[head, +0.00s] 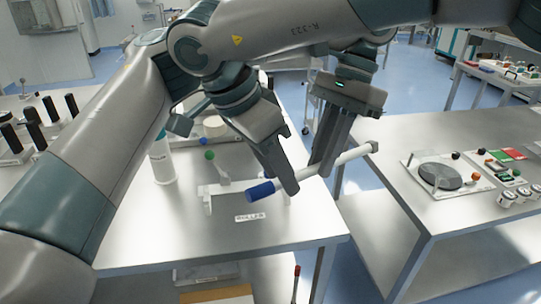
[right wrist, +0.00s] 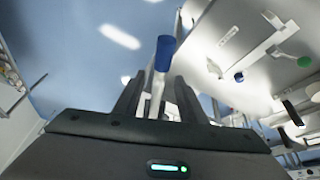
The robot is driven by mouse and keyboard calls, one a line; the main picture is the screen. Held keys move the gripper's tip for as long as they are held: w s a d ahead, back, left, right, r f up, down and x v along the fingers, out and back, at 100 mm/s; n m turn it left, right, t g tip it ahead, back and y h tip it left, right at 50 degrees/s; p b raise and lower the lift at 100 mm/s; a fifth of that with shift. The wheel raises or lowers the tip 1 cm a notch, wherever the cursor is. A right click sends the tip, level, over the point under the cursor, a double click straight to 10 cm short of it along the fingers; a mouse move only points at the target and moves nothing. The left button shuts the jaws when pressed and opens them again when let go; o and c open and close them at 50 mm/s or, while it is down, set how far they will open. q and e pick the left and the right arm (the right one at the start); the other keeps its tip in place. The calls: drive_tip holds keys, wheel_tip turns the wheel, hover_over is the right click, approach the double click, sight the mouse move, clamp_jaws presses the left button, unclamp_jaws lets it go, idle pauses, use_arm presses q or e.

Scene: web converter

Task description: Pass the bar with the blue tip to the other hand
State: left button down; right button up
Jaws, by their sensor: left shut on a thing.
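The white bar (head: 346,159) with the blue tip (head: 262,191) is held in the air, tilted, with its tip toward the lower left. My left gripper (head: 328,170), its arm crossing behind my right arm, is shut on the bar's white part. My right gripper (head: 280,185) is at the bar just behind the blue tip. In the right wrist view, the blue tip (right wrist: 165,52) sticks out past the right fingers (right wrist: 157,100), and the white shaft lies between them. These fingers look apart, with narrow gaps beside the shaft. The left gripper is hidden there.
A second table (head: 400,225) at the right holds a round dark plate (head: 440,177). Floor shows between the tables.

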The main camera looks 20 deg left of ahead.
drive_tip(key=shift+d+f, duration=0.1)
drive_tip(key=shift+f, duration=0.2)
clamp_jaws()
use_arm(q)
drive_tip(key=c, duration=1.6)
unclamp_jaws()
drive_tip(key=shift+r, duration=0.15)
drive_tip(key=shift+r, duration=4.85)
